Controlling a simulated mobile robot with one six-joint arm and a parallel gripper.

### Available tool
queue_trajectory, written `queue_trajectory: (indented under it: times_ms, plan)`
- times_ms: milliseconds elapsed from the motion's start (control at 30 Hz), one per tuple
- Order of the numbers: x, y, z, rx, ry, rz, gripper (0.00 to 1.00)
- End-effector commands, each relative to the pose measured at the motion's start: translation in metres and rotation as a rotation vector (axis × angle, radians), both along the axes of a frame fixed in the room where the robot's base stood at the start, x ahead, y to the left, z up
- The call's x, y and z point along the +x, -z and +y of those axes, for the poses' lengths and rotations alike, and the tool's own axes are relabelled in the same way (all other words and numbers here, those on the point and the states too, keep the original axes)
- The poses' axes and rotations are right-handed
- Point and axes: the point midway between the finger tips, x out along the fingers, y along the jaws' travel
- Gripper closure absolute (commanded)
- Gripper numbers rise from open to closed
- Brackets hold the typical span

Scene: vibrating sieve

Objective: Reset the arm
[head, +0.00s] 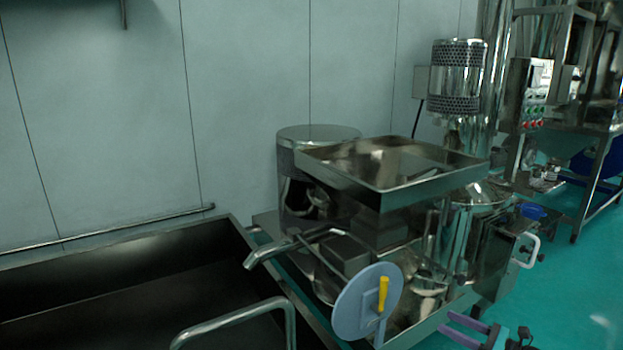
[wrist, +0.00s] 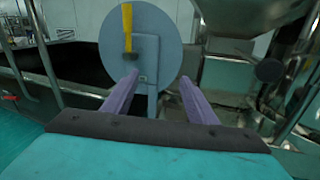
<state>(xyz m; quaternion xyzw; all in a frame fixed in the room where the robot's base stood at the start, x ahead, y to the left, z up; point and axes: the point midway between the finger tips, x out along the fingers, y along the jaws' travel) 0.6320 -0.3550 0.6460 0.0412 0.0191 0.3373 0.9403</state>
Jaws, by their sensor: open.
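My gripper (head: 448,322) shows at the bottom of the head view as two purple fingers, partly cut off by the frame's edge. In the wrist view my gripper (wrist: 158,80) is open, with a clear gap between its fingers and nothing held. A grey-blue round disc (head: 358,312) with a yellow handle (head: 383,293) stands upright at the front of the sieve machine. In the wrist view the disc (wrist: 170,45) and yellow handle (wrist: 127,28) are ahead of the fingertips. The fingers appear apart from the disc.
A square steel hopper tray (head: 430,188) tops the sieve machine. A dark open tank (head: 110,285) with a bent metal rail (head: 235,318) lies to the left. A control panel (head: 532,95) stands at the back right. Teal floor (head: 585,300) is open on the right.

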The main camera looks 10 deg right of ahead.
Motion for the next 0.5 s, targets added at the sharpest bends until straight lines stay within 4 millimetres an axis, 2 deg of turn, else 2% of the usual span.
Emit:
queue_trajectory:
  times_ms: [33,233,500]
  plan:
    - [0.007,0.002,0.024,0.005,-0.035,0.015,0.48]
    - [0.022,0.026,0.103,0.004,-0.154,0.083,0.48]
    - [0.018,0.065,0.211,-0.048,-0.324,0.185,0.48]
